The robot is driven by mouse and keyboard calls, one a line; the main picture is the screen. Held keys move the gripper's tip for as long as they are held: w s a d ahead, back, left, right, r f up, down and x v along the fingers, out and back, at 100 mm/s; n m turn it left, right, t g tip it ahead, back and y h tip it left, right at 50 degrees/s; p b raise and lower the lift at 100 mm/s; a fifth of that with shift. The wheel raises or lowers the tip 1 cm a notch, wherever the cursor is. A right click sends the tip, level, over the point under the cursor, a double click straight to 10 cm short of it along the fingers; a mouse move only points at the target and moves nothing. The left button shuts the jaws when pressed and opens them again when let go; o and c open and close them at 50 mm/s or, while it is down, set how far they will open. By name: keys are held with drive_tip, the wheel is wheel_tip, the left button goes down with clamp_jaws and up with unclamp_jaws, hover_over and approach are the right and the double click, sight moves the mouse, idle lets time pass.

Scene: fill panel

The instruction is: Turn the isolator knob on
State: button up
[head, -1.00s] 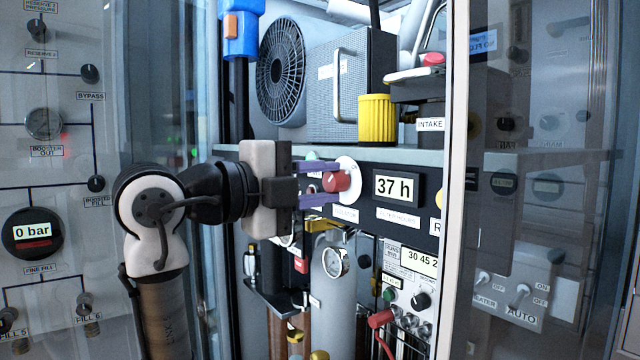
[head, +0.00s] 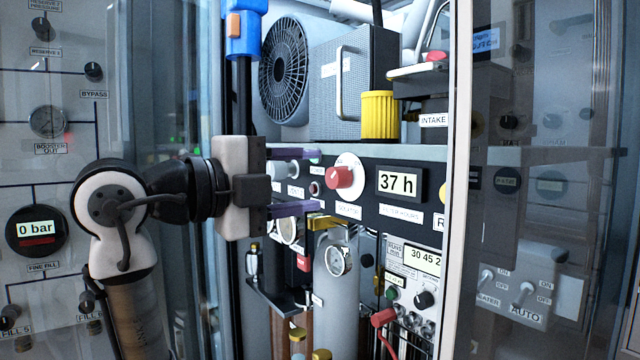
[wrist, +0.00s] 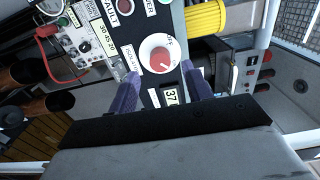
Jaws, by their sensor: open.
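The red isolator knob (head: 340,177) sits on a white round plate on the dark panel, left of the "37 h" display. It also shows in the wrist view (wrist: 160,60), with a pale mark on its face and lettering at the plate's edge. My gripper (head: 312,181) is open, its purple fingers spread above and below the knob's height. The fingertips are left of the knob in the head view, apart from it. In the wrist view the fingers (wrist: 161,92) lie short of the knob, with nothing between them.
The "37 h" display (head: 397,184) is right of the knob. A yellow ribbed cap (head: 379,115) stands on the shelf above. A pressure gauge (head: 338,261) and a red connector (head: 383,318) are below. The cabinet's pale door edge (head: 457,180) rises at right.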

drive_tip(key=b+v, duration=0.1)
drive_tip(key=v, duration=0.9)
